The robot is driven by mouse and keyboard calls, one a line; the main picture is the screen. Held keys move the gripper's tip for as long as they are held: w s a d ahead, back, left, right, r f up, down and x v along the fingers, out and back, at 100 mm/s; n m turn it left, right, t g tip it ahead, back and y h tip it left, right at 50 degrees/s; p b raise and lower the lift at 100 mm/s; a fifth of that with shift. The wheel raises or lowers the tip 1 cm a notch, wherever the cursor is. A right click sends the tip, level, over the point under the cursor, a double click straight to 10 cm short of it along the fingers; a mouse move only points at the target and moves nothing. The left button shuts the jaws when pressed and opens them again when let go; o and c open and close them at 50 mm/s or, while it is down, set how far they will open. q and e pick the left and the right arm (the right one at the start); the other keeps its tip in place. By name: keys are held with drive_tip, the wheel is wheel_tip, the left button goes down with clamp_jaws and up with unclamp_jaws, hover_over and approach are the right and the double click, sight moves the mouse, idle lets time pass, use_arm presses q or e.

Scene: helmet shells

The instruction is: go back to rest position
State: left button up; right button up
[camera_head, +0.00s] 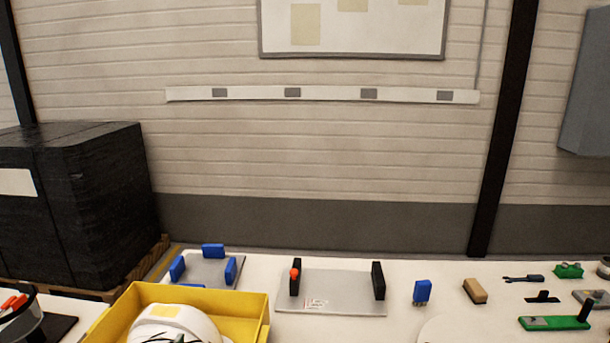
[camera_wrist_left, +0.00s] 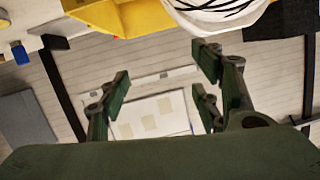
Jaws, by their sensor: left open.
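My left gripper (camera_wrist_left: 160,95) shows in the left wrist view with its dark green fingers spread wide apart and nothing between them. Past the fingertips are the wall and a framed board (camera_wrist_left: 150,117). A white helmet shell (camera_head: 176,326) lies in a yellow crate (camera_head: 245,306) at the bottom left of the head view. The shell (camera_wrist_left: 215,15) and crate (camera_wrist_left: 125,15) also show at the top of the wrist view, apart from the fingers. Neither gripper shows in the head view.
The white table holds a grey plate with black uprights (camera_head: 340,308), a grey plate with blue blocks (camera_head: 206,270), a blue brush-like piece (camera_head: 422,291), a tan block (camera_head: 475,291) and a green tool (camera_head: 553,323). A black wrapped stack (camera_head: 80,205) stands at left.

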use_arm(q)
drive_tip(key=s+f+g, duration=0.6)
drive_tip(key=s+f, duration=0.2)
drive_tip(key=s, duration=0.4)
drive_tip(key=s+f+g, duration=0.5)
drive_tip(key=s+f, duration=0.4)
drive_tip(key=s, duration=0.4)
wheel_tip(320, 180, down, 24)
drive_tip(key=g, duration=0.2)
drive_tip(key=s+a+f+m+g, duration=0.1)
drive_tip(key=s+a+f, duration=0.2)
drive_tip(key=s+f, duration=1.5)
drive_tip(key=shift+a+f, duration=0.2)
drive_tip(key=shift+f, duration=0.05)
